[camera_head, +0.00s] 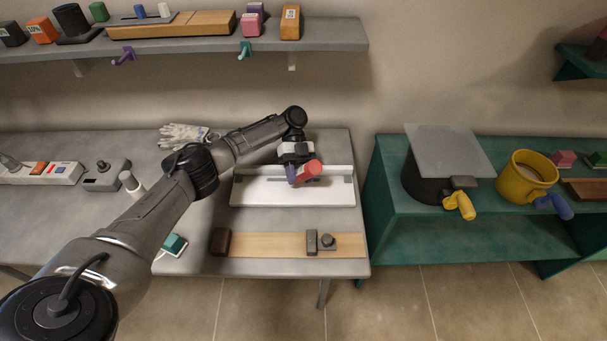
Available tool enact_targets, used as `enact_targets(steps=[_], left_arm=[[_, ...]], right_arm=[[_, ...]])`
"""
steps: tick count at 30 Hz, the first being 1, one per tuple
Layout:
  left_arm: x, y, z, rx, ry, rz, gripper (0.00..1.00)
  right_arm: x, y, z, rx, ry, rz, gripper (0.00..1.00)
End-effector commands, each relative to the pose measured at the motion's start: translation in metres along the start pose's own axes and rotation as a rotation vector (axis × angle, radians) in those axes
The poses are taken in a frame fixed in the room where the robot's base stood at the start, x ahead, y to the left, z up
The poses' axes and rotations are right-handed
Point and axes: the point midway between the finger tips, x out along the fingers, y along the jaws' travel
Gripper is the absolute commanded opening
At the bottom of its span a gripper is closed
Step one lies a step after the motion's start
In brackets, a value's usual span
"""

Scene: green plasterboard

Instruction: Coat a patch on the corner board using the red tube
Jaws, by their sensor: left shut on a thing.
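My left arm reaches across the grey table from the lower left. Its gripper (294,172) is shut on the red tube (309,170), which is tilted and has a purple part next to it. The gripper and tube are over the white corner board (292,194), near its raised back edge. The arm's wrist hides part of that edge. I cannot tell whether the tube touches the board, and no coated patch is clear. My right gripper is out of view.
White gloves (187,136) lie behind my arm. A wooden strip (268,244) with dark blocks lies in front of the board. To the right, a green bench (440,232) holds a dark pot (424,180) under a grey sheet and a yellow mug (517,185). A shelf (330,35) hangs above.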

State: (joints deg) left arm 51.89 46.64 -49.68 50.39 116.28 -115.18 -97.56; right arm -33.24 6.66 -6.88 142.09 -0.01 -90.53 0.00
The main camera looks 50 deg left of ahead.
Motion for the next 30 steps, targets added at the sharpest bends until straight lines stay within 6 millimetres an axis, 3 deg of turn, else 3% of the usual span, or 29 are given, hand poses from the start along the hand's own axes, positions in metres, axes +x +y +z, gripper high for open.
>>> enact_targets(steps=[30], left_arm=[[-0.007, 0.038, 0.015, -0.005, -0.001, 0.001, 0.12]], right_arm=[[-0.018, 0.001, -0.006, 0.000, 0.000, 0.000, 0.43]])
